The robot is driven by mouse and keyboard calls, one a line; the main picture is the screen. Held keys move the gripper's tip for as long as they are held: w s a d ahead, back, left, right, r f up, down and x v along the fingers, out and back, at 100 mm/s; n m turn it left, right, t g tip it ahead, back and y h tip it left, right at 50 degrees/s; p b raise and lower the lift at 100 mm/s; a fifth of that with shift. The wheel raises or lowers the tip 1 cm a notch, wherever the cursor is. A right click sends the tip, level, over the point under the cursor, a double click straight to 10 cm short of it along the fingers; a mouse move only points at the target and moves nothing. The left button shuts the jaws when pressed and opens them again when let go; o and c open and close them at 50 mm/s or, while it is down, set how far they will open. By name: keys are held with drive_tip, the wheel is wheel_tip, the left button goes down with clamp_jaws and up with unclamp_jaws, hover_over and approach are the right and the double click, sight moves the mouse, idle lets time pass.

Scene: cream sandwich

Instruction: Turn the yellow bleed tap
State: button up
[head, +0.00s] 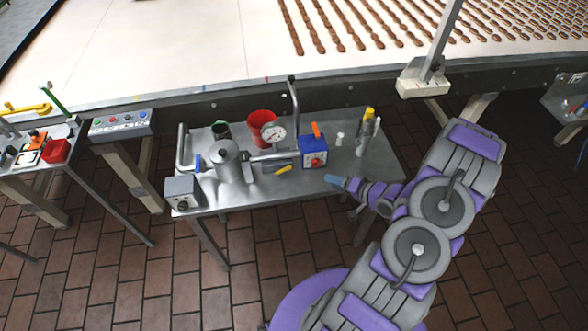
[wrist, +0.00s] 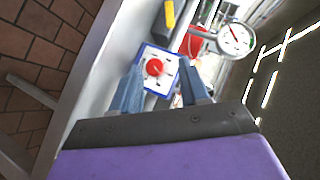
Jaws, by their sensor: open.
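The yellow bleed tap (head: 283,170) shows as a small yellow lever near the table's front edge, below the pressure gauge and left of the blue box. In the wrist view its yellow handle (wrist: 169,14) is at the top, beyond the fingertips. My gripper (head: 335,181) is at the table's front edge, right of the tap and apart from it. In the wrist view my gripper (wrist: 160,84) has its two blue fingers spread, with nothing held between them.
The blue box (head: 313,152) with a red knob stands between my gripper and the tap; it also shows in the wrist view (wrist: 170,62). A gauge (head: 273,134), red bucket (head: 262,121), metal pot (head: 226,160) and grey box (head: 182,192) crowd the metal table (head: 240,197).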

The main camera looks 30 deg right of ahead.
drive_tip(key=b, duration=0.2)
approach(290, 168)
drive_tip(key=shift+w+d+f, duration=0.25)
drive_tip(key=shift+d+f, duration=0.15)
drive_tip(key=shift+f, duration=0.2)
drive_tip(key=w+a, duration=0.2)
drive_tip(key=w+a+f, duration=0.1)
drive_tip(key=w+a, duration=0.1)
drive_tip(key=w, duration=0.1)
drive_tip(key=shift+a+f, duration=0.25)
drive_tip(key=shift+a, duration=0.15)
drive_tip(key=shift+w+f+b, duration=0.15)
drive_tip(key=shift+w+b, duration=0.15)
drive_tip(key=shift+w+d+f, duration=0.25)
drive_tip(key=shift+w+d, duration=0.25)
drive_tip(key=shift+d, duration=0.15)
drive_tip(key=shift+a, duration=0.5)
drive_tip(key=shift+a+r, duration=0.1)
drive_tip(key=shift+a, duration=0.2)
drive_tip(key=c, duration=0.3)
drive_tip(key=shift+d, duration=0.5)
clamp_jaws()
